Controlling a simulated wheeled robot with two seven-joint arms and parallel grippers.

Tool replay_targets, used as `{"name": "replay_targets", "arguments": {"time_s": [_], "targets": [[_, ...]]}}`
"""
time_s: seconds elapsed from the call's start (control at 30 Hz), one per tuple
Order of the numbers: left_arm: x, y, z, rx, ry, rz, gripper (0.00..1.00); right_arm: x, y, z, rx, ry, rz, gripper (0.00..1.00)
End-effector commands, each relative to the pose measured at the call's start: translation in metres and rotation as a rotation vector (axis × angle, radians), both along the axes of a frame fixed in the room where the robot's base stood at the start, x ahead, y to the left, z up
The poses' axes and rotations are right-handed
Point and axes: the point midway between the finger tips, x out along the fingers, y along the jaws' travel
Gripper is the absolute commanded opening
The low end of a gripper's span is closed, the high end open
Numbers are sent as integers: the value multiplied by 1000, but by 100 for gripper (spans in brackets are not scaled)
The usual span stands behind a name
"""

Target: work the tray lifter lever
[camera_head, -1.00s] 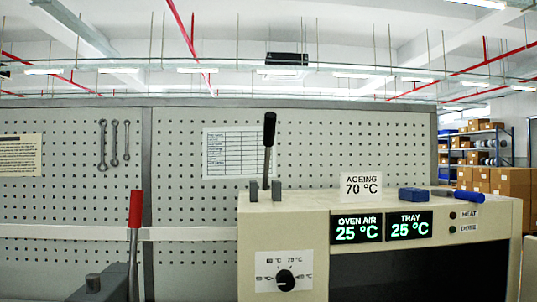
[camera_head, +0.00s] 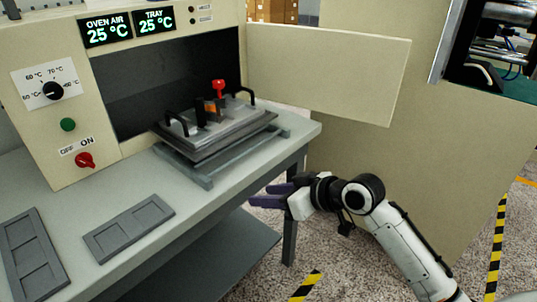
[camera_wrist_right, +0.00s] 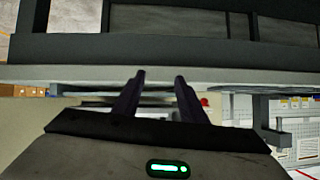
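A red-knobbed lever (camera_head: 218,88) stands up from the metal tray assembly in the head view. The tray (camera_head: 215,137) has black handles and sits on a grey stand (camera_head: 203,180) in front of the open oven mouth. My right gripper (camera_head: 260,196) is off the bench's front edge, to the lower right of the tray and apart from it and the lever. Its two dark purple fingers are spread with nothing between them, as the right wrist view also shows (camera_wrist_right: 160,76). My left gripper is not in view.
The oven door (camera_head: 330,70) stands open to the right of the tray. The oven's dial (camera_head: 53,90) and red switch (camera_head: 85,160) are at the left. Flat grey moulds (camera_head: 128,228) lie on the bench (camera_head: 75,212). The bench between moulds and stand is clear.

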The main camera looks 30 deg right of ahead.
Motion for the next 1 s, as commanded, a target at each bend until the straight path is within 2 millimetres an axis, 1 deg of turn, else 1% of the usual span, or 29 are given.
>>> {"name": "replay_targets", "arguments": {"time_s": [0.03, 0.17, 0.2, 0.23, 0.27, 0.3, 0.37, 0.4, 0.43, 0.5, 0.6, 0.63, 0.73, 0.97, 1.0], "targets": [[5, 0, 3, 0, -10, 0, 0, -9, 4, -27, 0, 29, -18, 38], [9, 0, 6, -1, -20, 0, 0, -38, 13, -91, -14, 88, -73, 38], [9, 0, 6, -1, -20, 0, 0, -51, 17, -113, -20, 108, -87, 38], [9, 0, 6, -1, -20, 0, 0, -62, 21, -130, -26, 123, -99, 38], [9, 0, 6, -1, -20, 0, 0, -76, 26, -148, -34, 139, -110, 38], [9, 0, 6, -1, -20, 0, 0, -96, 33, -171, -44, 159, -122, 38], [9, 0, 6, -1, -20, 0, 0, -129, 45, -203, -60, 187, -135, 38], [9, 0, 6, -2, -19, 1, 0, -151, 53, -220, -72, 201, -140, 38], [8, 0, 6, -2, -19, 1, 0, -166, 60, -230, -79, 210, -141, 38], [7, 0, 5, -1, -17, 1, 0, -197, 72, -248, -94, 223, -139, 38], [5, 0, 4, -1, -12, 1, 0, -227, 86, -261, -106, 235, -133, 38], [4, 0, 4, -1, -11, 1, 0, -232, 89, -263, -107, 235, -131, 38], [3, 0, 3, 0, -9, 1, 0, -242, 93, -267, -112, 236, -127, 38], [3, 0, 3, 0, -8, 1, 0, -243, 94, -267, -114, 235, -127, 38], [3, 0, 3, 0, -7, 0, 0, -243, 94, -267, -113, 235, -126, 35]]}}
